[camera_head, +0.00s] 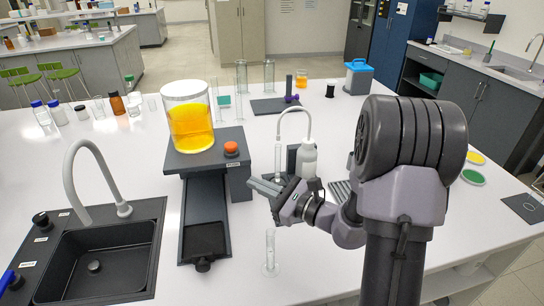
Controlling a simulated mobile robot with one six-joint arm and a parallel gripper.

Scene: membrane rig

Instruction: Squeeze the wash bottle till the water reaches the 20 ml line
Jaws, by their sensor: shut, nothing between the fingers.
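The wash bottle (308,160) is a small whitish bottle with a thin spout arching up and over to the left. It stands upright on the white bench, just behind my gripper. My gripper (262,187) points left, in front of and left of the bottle, with its fingers together and nothing between them. A small clear cylinder (270,252) stands upright on the bench nearer the front, below my gripper in the picture. Its marks and any water in it are too small to read. My wrist and arm hide part of the bottle's base and the bench behind it.
A large vessel of yellow liquid (191,125) sits on a dark unit with an orange knob (231,148) to the left. A black sink (95,265) with a grey tap is at front left. Several bottles and tall glass cylinders line the back. The front middle bench is mostly clear.

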